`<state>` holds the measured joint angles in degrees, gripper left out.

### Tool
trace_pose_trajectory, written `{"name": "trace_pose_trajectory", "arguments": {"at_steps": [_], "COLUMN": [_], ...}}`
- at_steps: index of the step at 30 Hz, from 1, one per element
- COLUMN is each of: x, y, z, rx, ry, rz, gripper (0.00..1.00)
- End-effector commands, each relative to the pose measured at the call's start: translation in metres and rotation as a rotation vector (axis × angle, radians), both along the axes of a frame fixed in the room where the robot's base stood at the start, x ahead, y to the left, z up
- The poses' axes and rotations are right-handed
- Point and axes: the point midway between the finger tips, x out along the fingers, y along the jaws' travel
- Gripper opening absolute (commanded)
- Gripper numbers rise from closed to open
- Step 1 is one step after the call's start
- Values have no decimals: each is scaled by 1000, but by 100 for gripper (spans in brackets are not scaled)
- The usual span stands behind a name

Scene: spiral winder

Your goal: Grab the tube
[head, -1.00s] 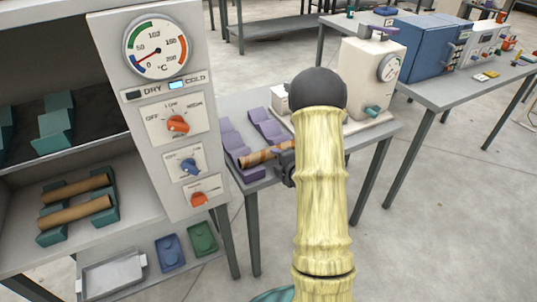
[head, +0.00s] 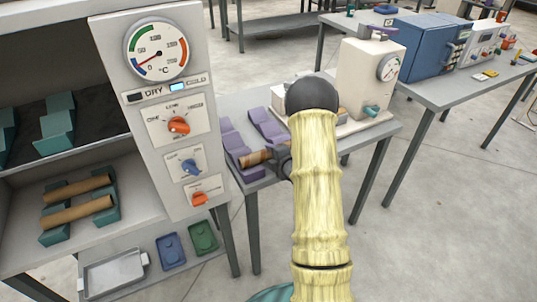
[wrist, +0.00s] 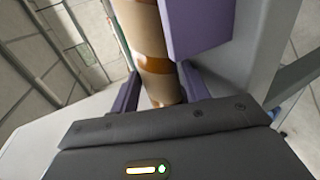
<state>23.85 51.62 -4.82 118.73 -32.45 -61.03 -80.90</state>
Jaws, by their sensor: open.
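A brown tube (head: 255,158) with darker orange-brown patches lies across the purple holders (head: 233,143) on the grey table beside the oven-like cabinet. My gripper (head: 283,160) is at the tube's right end and partly hidden behind my arm. In the wrist view, the tube (wrist: 153,50) runs from the top edge down between the two open fingers of my gripper (wrist: 160,78). A finger shows on each side of it. Whether either finger touches it I cannot tell. A purple holder block (wrist: 200,25) is close on the tube's right in that view.
Two more brown tubes (head: 76,210) lie on teal holders in the cabinet's lower shelf. The cabinet's control panel (head: 165,110) stands left of the table. A cream machine (head: 368,80) with a dial stands behind my arm. Blue and green trays (head: 203,238) are low down.

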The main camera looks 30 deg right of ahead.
Motion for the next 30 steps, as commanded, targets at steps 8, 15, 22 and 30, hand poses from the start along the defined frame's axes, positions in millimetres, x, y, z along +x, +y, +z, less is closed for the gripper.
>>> {"name": "trace_pose_trajectory", "arguments": {"at_steps": [8, 15, 22, 30], "x": [0, 0, 0, 0], "y": [0, 0, 0, 0], "z": [0, 3, 28, 77], "rx": [0, 0, -2, -3], "ry": [0, -1, -4, -5], "rz": [0, 0, 1, 0], "gripper": [17, 17, 17, 17]}}
